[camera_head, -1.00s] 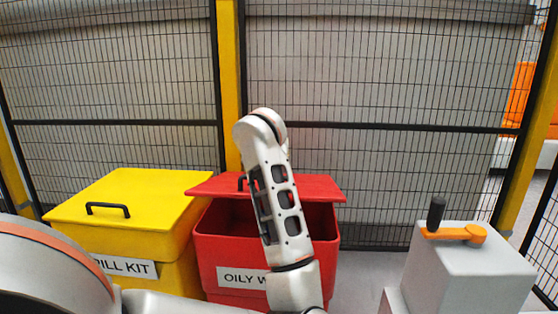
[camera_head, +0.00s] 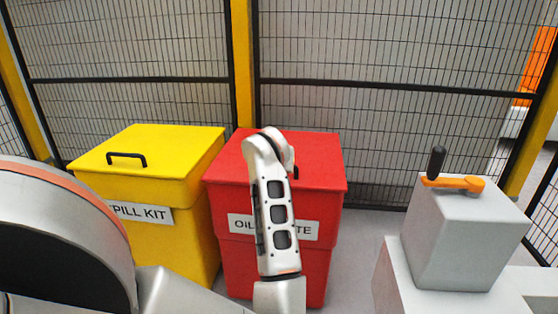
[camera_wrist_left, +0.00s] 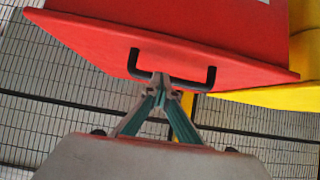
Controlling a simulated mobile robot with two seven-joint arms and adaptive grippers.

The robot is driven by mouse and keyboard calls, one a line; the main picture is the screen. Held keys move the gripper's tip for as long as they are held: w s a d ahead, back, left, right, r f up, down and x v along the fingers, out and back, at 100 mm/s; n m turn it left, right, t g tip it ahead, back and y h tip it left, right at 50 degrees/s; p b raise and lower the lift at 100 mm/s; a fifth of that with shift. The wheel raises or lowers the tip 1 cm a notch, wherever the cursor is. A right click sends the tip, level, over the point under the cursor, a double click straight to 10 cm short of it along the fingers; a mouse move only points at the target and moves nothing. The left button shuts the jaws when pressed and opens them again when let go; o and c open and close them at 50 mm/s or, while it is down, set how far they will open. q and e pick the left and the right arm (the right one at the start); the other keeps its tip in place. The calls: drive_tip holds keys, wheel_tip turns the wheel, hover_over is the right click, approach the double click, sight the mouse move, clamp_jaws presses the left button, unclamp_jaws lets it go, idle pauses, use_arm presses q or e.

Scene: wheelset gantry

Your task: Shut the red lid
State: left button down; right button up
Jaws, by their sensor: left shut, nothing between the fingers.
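The red lid (camera_head: 322,160) lies down flat on the red OILY WASTE bin (camera_head: 318,265), with no gap showing along its front edge in the head view. Its black handle (camera_head: 296,172) is mostly hidden behind my arm there. The left wrist view shows the lid (camera_wrist_left: 100,48) and the whole black handle (camera_wrist_left: 190,82). My left gripper (camera_wrist_left: 160,82) is shut and empty, its fingertips overlapping the handle in that view. I cannot tell whether they touch it. In the head view my left arm hides the gripper. My right gripper is not in view.
A yellow SPILL KIT bin (camera_head: 180,235) with its lid down stands close at the left. A grey block (camera_head: 465,235) with an orange-and-black crank handle (camera_head: 455,183) stands at the right. A mesh fence (camera_head: 400,125) runs behind the bins. Some grey floor (camera_head: 355,245) is clear between bin and block.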

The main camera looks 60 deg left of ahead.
use_arm(q)
drive_tip(key=shift+s+d+f, duration=0.15)
drive_tip(key=shift+f, duration=1.15)
wheel_tip(320, 180, up, 12)
drive_tip(key=shift+r, duration=0.2)
